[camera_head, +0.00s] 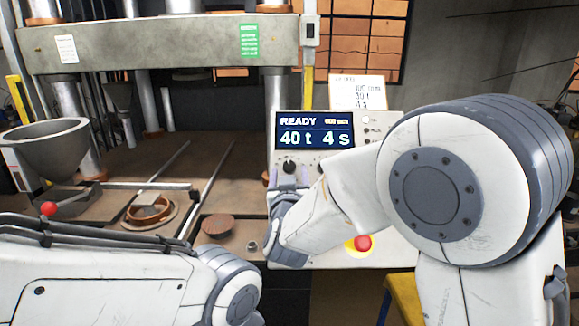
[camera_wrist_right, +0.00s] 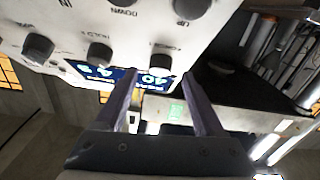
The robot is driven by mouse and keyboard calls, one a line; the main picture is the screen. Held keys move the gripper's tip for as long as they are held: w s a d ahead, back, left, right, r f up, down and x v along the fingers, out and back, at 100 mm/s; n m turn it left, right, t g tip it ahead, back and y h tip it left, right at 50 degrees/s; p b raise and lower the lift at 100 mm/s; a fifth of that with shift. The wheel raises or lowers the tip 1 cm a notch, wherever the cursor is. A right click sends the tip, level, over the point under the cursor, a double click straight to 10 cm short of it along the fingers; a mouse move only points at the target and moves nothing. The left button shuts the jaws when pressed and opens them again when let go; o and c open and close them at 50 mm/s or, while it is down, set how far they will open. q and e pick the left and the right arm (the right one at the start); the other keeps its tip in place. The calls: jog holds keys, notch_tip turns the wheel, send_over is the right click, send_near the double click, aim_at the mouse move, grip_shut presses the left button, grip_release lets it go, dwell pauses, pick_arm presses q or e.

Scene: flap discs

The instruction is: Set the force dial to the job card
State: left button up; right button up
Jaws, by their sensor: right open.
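The force dial, a dark knob (camera_head: 289,167), sits under the left end of the lit display (camera_head: 314,130), which reads READY, 40 t and 4 s. In the wrist view, turned upside down, the dial (camera_wrist_right: 158,62) shows between the fingertips of my right gripper (camera_wrist_right: 160,76). The fingers are open, one on each side of the dial; I cannot tell whether they touch it. In the head view my right gripper (camera_head: 287,178) is just below the dial, partly hidden by my wrist. The job card (camera_head: 358,92) stands above the panel; its small figures are blurred. My left gripper is out of view.
Two more knobs (camera_wrist_right: 100,52) (camera_wrist_right: 38,47) sit beside the dial. A red stop button (camera_head: 362,243) is low on the panel (camera_head: 385,255). The press, a funnel (camera_head: 45,150) and a brown disc (camera_head: 217,226) are to the left.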

jog(key=shift+w, duration=0.95)
grip_shut()
jog(key=shift+d+f+n+y+b, duration=0.15)
jog(key=shift+n+y+b, duration=0.35)
jog(key=shift+n+y, duration=0.35)
jog(key=shift+d+r+n+y+b, duration=0.1)
jog(key=shift+n+y+b, duration=0.45)
jog(key=shift+n, duration=0.5)
jog(key=shift+d+n+g+y+b, duration=0.1)
jog(key=shift+n+g+y+b, duration=0.45)
jog(key=shift+n, duration=0.5)
jog(key=shift+d+n+g+y+b, duration=0.1)
jog(key=shift+n+g+y+b, duration=0.2)
jog(key=shift+n+y, duration=0.6)
jog(key=shift+n, duration=0.25)
grip_release()
jog(key=shift+a, duration=0.1)
